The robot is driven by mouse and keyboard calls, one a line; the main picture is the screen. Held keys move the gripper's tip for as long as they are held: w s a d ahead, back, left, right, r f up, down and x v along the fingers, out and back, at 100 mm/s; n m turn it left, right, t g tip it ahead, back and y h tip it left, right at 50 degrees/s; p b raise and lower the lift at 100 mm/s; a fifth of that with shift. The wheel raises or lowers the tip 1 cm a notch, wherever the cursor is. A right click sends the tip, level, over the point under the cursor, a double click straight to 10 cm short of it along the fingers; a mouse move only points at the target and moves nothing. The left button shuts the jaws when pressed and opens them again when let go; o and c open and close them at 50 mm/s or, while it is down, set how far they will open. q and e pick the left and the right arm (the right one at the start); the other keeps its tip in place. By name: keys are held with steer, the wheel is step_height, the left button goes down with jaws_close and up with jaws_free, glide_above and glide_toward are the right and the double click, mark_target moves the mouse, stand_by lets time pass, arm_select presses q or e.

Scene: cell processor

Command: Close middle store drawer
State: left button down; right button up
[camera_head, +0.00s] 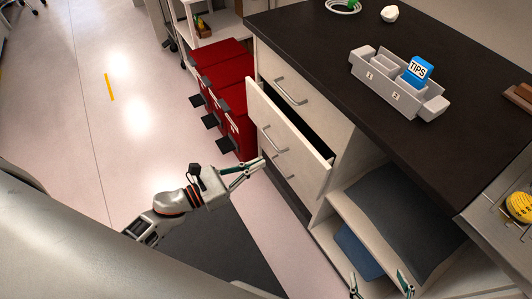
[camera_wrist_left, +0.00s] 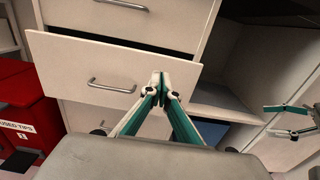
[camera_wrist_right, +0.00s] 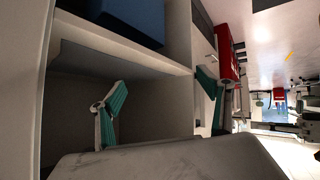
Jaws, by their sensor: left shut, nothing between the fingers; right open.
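The middle store drawer (camera_head: 287,125) is a pale drawer with a metal handle, pulled out from the cabinet with a dark gap behind its front. In the left wrist view its front (camera_wrist_left: 105,75) stands out below the top drawer. My left gripper (camera_head: 262,161) is shut and empty, in front of the drawer; its tips (camera_wrist_left: 161,76) overlap the right part of the front in the wrist view, and I cannot tell if they touch. My right gripper (camera_head: 378,278) is open and empty near the open shelves; its spread fingers show in the right wrist view (camera_wrist_right: 160,85).
Red bins (camera_head: 228,95) stand left of the cabinet. The dark counter (camera_head: 310,35) above holds a grey rack (camera_head: 385,85) with a blue tips box (camera_head: 418,70). Open shelves (camera_head: 385,215) lie right of the drawers. The floor at left is clear.

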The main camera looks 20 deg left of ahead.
arm_select(q)
steer(key=p, duration=0.1)
glide_toward(301, 143)
steer(key=x, duration=0.3)
steer(key=r+x, duration=0.1)
steer(key=x, duration=0.1)
steer(key=shift+w+d, duration=0.1)
steer(key=shift+w, duration=0.05)
steer(key=shift+w+d+f, duration=0.15)
steer(key=shift+w+d, duration=0.3)
steer(key=shift+w, duration=0.15)
arm_select(e)
steer(key=shift+s+d+f, duration=0.15)
steer(key=shift+s+f, duration=0.05)
steer(key=shift+s, duration=0.1)
steer(key=shift+r, duration=0.1)
arm_select(q)
steer(key=shift+w+d, duration=0.2)
steer(key=shift+d, duration=0.05)
steer(key=shift+f+b+x, duration=0.25)
steer(key=shift+b+x, duration=0.5)
steer(key=shift+x, duration=0.45)
steer(key=shift+b+x, duration=0.3)
steer(key=shift+x, duration=0.7)
steer(key=shift+w+r, duration=0.1)
steer(key=shift+r, duration=0.2)
arm_select(e)
steer(key=shift+w+a+r, duration=0.3)
steer(key=shift+w+a, duration=0.1)
steer(key=shift+w, duration=0.15)
